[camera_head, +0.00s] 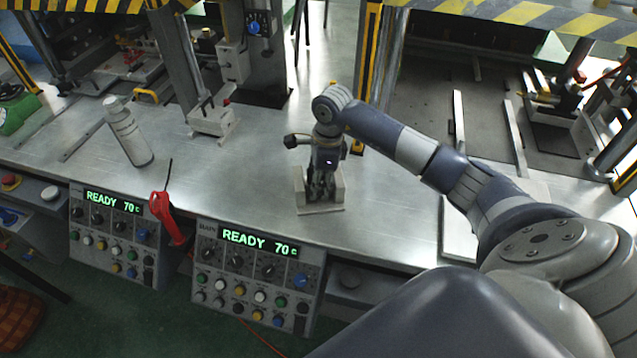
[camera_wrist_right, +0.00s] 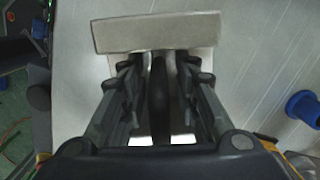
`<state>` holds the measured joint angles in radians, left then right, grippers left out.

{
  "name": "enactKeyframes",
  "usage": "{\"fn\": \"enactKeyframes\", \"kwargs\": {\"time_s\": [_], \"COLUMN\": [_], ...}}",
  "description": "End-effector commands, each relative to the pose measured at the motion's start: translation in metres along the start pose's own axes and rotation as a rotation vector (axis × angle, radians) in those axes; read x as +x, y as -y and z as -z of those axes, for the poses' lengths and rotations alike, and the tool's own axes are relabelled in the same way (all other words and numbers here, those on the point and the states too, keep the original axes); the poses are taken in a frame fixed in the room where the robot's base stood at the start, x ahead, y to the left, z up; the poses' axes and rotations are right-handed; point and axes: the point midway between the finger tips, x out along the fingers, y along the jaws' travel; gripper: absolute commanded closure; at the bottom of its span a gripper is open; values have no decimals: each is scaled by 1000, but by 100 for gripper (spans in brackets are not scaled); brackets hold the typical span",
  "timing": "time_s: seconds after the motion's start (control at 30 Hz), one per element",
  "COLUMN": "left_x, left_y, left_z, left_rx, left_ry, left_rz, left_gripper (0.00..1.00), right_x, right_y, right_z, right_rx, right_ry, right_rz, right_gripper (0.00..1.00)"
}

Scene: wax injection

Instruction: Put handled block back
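A pale grey block (camera_head: 333,194) with raised sides stands on the metal table below my right gripper (camera_head: 321,190). In the right wrist view its flat wall (camera_wrist_right: 157,32) lies across the top, and a dark upright bar (camera_wrist_right: 159,85), which looks like its handle, runs between the fingers. My right gripper (camera_wrist_right: 159,80) points down into the block, with its fingers on both sides of the bar. Light strips show between the bar and the fingers, so it looks open around the bar. The fingers hide part of the block. My left gripper is not in view.
Two control boxes (camera_head: 251,268) reading READY 70 stand along the table's front edge. A red-handled tool (camera_head: 167,219) is between them. A grey bottle (camera_head: 128,133) stands at left. A press post (camera_head: 258,50) rises behind. The table (camera_head: 240,170) is clear left of the block.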

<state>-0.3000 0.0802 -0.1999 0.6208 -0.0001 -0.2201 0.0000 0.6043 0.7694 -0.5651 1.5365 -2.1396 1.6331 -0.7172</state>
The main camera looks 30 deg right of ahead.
Motion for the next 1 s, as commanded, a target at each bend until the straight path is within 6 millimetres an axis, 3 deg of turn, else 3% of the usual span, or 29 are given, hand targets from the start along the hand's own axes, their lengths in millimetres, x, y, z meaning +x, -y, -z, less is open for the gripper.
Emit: {"fn": "enactKeyframes", "kwargs": {"time_s": [0.37, 0.8, 1.0], "left_x": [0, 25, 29], "left_y": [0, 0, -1], "left_z": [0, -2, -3], "left_rx": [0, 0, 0], "left_ry": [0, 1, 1], "left_rz": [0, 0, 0], "left_gripper": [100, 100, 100], "right_x": [-7, -94, -117], "right_y": [1, 1, 0], "right_z": [0, 0, 0], "right_rx": [0, 0, 0], "right_ry": [0, 2, 0], "right_rz": [2, 5, 1], "right_gripper": [70, 70, 70]}}
